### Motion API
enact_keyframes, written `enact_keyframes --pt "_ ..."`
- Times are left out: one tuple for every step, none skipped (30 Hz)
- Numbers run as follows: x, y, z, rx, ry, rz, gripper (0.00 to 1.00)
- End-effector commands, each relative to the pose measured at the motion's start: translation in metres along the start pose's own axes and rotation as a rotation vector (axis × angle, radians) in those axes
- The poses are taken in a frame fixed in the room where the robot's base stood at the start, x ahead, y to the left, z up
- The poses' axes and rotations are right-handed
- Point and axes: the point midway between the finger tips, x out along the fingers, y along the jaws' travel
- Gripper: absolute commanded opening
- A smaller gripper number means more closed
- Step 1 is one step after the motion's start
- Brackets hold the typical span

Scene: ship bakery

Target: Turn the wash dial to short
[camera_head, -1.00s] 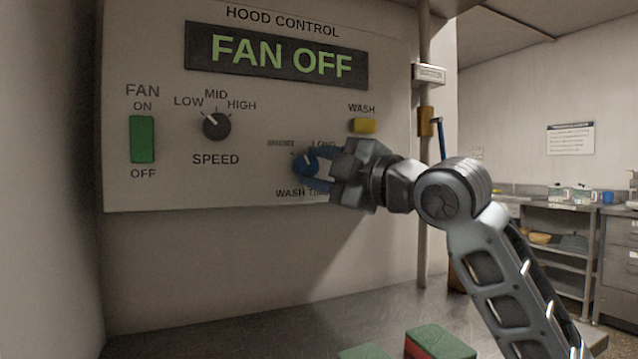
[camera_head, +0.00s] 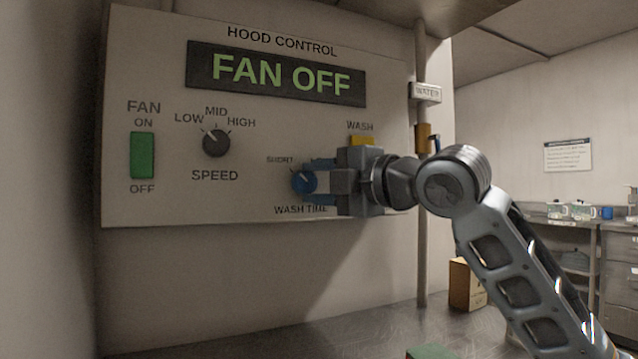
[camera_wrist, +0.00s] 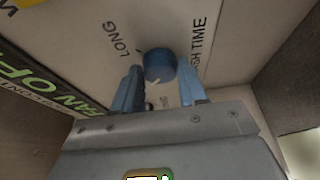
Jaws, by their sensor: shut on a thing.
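The wash dial (camera_head: 304,182) is a round blue knob low on the right of the hood control panel. Its pale mark appears to point up and left, toward the SHORT label (camera_head: 280,160). My gripper (camera_head: 310,182) comes from the right, with one blue finger above the dial and one below, shut on it. In the wrist view the dial (camera_wrist: 160,66) shows between the fingertips, near the LONG label (camera_wrist: 118,38). In the head view my gripper hides the LONG label and the end of WASH TIME.
The panel also bears a FAN OFF display (camera_head: 281,74), a green fan switch (camera_head: 142,156), a black speed dial (camera_head: 216,142) and a yellow wash button (camera_head: 361,141) just above my gripper. A vertical pipe (camera_head: 421,250) stands right of the panel. A metal counter (camera_head: 370,326) lies below.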

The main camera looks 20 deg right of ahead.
Motion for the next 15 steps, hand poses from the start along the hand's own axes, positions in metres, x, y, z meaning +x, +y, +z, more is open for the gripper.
enact_keyframes --pt "0.0008 -0.0011 -0.0008 -0.001 0.001 -0.002 0.11" --pt "0.0007 -0.0011 -0.0008 -0.001 0.001 -0.002 0.11" --pt "0.0008 -0.0012 -0.0008 -0.001 0.001 -0.002 0.11" --pt "0.0007 -0.0011 -0.0008 -0.001 0.001 -0.002 0.11" --pt "0.0008 -0.0012 -0.0008 -0.001 0.001 -0.002 0.45" --pt "0.0007 -0.0011 -0.0007 0.0 0.001 -0.002 0.48" --pt "0.0007 -0.001 -0.0007 0.0 0.001 -0.002 0.51" --pt "0.0006 -0.001 -0.0006 0.0 0.001 -0.002 0.54" --pt "0.0005 -0.0008 -0.0005 0.0 0.001 -0.001 0.58" --pt "0.0005 -0.0007 -0.0005 0.0 0.001 -0.001 0.61" --pt "0.0004 -0.0007 -0.0004 0.0 0.0 -0.001 0.64" --pt "0.0004 -0.0006 -0.0004 0.0 0.0 -0.001 0.67" --pt "0.0003 -0.0005 -0.0003 0.0 0.0 0.0 0.67" --pt "0.0003 -0.0005 -0.0003 0.0 0.0 0.0 0.67" --pt "0.0003 -0.0004 -0.0002 0.0 0.0 0.0 0.67"
